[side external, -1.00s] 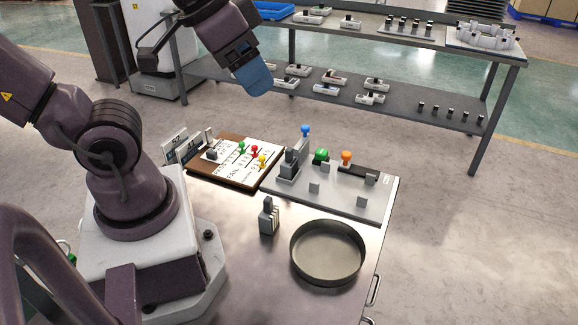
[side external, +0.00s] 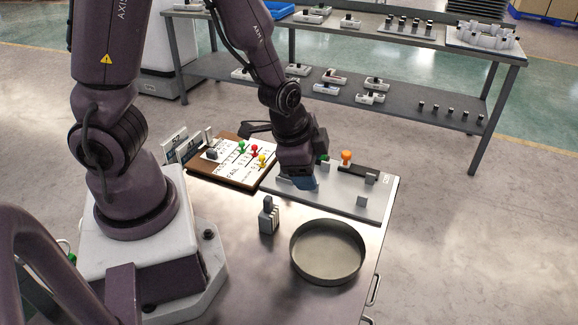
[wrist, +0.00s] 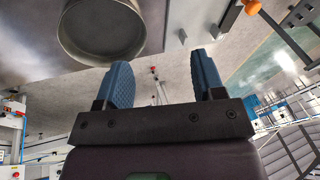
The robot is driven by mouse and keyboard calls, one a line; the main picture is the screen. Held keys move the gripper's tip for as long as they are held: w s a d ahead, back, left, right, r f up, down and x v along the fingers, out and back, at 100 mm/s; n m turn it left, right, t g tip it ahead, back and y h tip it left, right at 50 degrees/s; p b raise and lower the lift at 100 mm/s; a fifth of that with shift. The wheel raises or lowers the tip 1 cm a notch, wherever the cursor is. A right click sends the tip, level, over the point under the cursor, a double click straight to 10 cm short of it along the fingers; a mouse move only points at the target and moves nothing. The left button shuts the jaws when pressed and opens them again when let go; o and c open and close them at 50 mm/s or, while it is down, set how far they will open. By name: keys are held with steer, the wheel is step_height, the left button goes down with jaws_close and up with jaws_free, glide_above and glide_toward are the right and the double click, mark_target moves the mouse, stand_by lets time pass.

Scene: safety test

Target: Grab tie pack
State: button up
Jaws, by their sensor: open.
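Nothing in view is clearly marked as the tie pack. A small grey ridged block with a dark upright tab (side external: 268,215) stands on the table left of the round pan; I cannot tell whether it is the pack. My gripper (side external: 304,183) is over the left part of the grey fixture board (side external: 335,205), hiding much of it. Its blue fingers also show in the wrist view (wrist: 163,78), apart with nothing between them. I cannot tell how high they are above the board.
A round metal pan (side external: 328,253) sits at the table's front right. The board carries an orange knob (side external: 346,157) and grey posts. A brown board (side external: 222,170) with coloured pins lies left of my gripper. Shelves (side external: 350,85) with parts stand behind.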

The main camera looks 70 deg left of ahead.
steer(key=s+a+f+m+y, duration=0.3)
steer(key=a+f+m+y, duration=0.3)
steer(key=a, duration=0.3)
steer(key=s+a+r+m+t+y, duration=0.1)
steer(key=a+r+m+y, duration=0.1)
steer(key=a+m+y, duration=0.45)
steer(key=d+m+t+h, duration=0.1)
steer(key=m, duration=0.2)
steer(key=w+d+f+m+t, duration=0.1)
steer(key=m, duration=0.1)
steer(key=w+f+m+t+h, duration=0.1)
steer(key=m+t, duration=0.1)
steer(key=m, duration=0.1)
steer(key=shift+w+d+m+h, duration=0.25)
steer(key=shift+d+m+h, duration=0.1)
steer(key=shift+d, duration=0.05)
steer(key=m, duration=0.2)
steer(key=d+m+t+h, duration=0.1)
steer(key=shift+w+f, duration=0.25)
steer(key=shift+f, duration=0.05)
steer(key=shift+w+a+f, duration=0.1)
steer(key=shift+w, duration=0.05)
steer(key=shift+x, duration=3.55)
steer(key=c, duration=1)
